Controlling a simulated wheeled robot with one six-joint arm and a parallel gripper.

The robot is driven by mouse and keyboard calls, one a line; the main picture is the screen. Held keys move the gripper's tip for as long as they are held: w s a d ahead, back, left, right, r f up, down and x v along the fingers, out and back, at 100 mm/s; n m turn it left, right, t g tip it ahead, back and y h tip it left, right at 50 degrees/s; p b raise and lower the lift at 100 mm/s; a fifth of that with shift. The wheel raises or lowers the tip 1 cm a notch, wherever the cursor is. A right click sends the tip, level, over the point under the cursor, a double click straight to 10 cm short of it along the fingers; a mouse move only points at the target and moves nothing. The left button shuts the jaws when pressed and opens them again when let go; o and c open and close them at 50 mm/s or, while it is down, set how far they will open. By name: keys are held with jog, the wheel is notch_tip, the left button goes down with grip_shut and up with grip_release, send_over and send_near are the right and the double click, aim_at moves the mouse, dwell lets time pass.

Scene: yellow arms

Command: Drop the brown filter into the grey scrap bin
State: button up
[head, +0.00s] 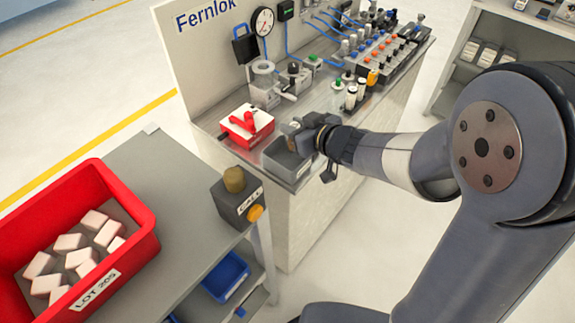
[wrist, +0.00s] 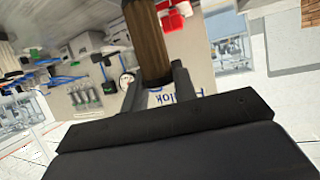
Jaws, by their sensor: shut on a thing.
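My gripper (head: 303,135) is shut on the brown filter (wrist: 148,42), a ribbed brown cylinder that shows between the two fingers in the wrist view. In the head view the filter is mostly hidden by my gripper. The grey scrap bin (head: 284,163) is an open-topped grey box at the near end of the bench. My gripper is over the bin's far right part and hides some of its opening. I cannot tell how far the filter is above the rim.
A red and white box (head: 246,122) stands just left of the bin. Gauges and fittings (head: 290,78) stand further along the bench. Nearer are a red crate (head: 145,235) of pale blocks and a dark call box (head: 238,200) with a brownish cylinder on top.

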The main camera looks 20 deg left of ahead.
jog(key=shift+f+b, duration=2.15)
jog(key=shift+f, duration=0.2)
jog(key=o, duration=1)
jog(key=p+v, duration=0.2)
jog(key=v, duration=0.9)
jog(key=shift+a+r+p, duration=0.1)
jog(key=shift+p, duration=0.2)
jog(key=b+x, duration=0.2)
jog(key=x, duration=0.8)
jog(key=shift+w+a+f+b, duration=0.15)
jog(key=shift+a+f+b, duration=0.1)
jog(key=shift+f+b, duration=0.1)
notch_tip(320, 180, up, 2)
jog(key=shift+w+a+r+p, duration=0.1)
jog(key=shift+w+p, duration=0.05)
jog(key=shift+p, duration=1)
jog(key=shift+r+p, duration=0.9)
jog(key=shift+p, duration=0.05)
